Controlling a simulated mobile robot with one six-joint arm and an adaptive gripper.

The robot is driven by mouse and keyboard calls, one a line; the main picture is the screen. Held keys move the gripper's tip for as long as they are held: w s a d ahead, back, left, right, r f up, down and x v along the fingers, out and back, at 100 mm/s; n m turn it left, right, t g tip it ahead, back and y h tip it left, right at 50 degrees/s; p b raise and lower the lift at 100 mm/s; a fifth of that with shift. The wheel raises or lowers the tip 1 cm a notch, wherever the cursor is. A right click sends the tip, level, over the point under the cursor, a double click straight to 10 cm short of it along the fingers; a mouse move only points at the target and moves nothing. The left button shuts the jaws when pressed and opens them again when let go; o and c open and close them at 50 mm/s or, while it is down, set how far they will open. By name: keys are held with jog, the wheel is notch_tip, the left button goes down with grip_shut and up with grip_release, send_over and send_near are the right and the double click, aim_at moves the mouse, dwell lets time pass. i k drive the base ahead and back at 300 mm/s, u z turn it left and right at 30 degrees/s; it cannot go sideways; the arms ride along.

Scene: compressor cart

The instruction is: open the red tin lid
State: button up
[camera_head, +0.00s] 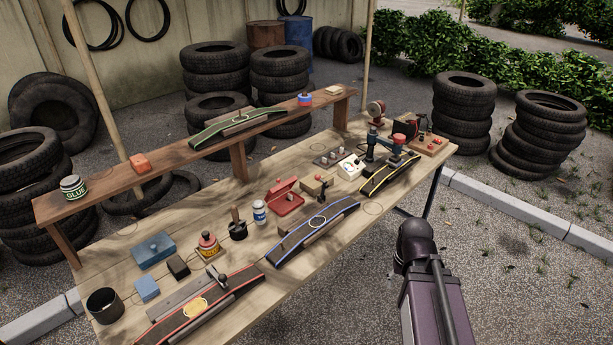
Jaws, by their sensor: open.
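The exact angle of the lid is too small to tell. My gripper does not show in this view. Only a dark part of my own body shows at the lower right, apart from the table and the tin.
A blue-edged curved rack (318,229) lies in front. A raised wooden shelf (220,142) runs behind. The table's front edge is close to the racks.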

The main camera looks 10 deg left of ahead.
aim_at(282, 186)
jog(key=z, duration=0.85)
jog(key=k, duration=0.55)
jog(key=u, duration=1.6)
jog(key=i, duration=0.65)
jog(key=z, duration=0.15)
